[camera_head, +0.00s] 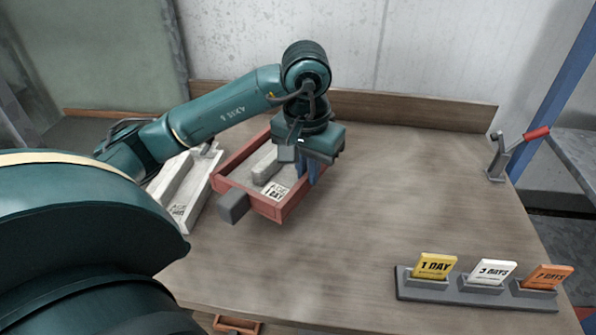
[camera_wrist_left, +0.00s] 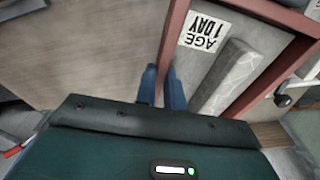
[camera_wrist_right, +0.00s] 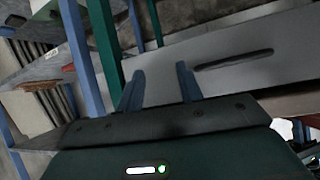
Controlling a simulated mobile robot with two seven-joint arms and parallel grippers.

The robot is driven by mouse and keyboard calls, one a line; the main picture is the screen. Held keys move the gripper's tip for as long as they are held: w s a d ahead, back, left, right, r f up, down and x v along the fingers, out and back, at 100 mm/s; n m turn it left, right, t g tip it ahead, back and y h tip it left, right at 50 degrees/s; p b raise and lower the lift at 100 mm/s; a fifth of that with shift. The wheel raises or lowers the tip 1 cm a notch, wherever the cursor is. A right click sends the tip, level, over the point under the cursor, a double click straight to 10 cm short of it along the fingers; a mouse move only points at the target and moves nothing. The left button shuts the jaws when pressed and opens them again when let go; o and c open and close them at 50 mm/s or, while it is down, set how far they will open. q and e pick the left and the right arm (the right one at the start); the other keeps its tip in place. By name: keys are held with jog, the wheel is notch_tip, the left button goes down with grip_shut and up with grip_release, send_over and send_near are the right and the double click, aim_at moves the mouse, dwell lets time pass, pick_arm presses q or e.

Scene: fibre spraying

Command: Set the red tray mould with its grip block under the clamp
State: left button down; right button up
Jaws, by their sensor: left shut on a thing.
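The red tray mould (camera_head: 285,212) is an open red frame with a pale inside, a grey bar and an "AGE 1 DAY" label. Its grey grip block (camera_head: 233,206) sticks out from the near left side. My left gripper (camera_head: 308,172) is shut on the tray's right wall; in the left wrist view its fingers (camera_wrist_left: 163,88) straddle the red wall (camera_wrist_left: 176,45). I cannot tell whether the tray touches the table. The clamp (camera_head: 497,160), with a red handle, stands at the table's right back, apart from the tray. My right gripper (camera_wrist_right: 160,88) is open and empty, beside shelving.
A white mould (camera_head: 185,190) lies just left of the tray. A grey holder (camera_head: 470,294) with yellow, white and orange day cards stands at the front right. The wooden table (camera_head: 400,190) is clear between tray and clamp. A wooden board (camera_head: 420,110) edges the back.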

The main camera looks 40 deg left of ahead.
pick_arm(q)
notch_tip(320, 180, down, 4)
jog(key=shift+s+r, duration=0.15)
jog(key=shift+f+p, duration=0.3)
jog(key=shift+f, duration=2.05)
jog(key=shift+f, duration=0.1)
jog(key=c, duration=2)
grip_release()
jog(key=shift+f, duration=0.2)
jog(key=o, duration=0.5)
jog(key=shift+r, duration=0.1)
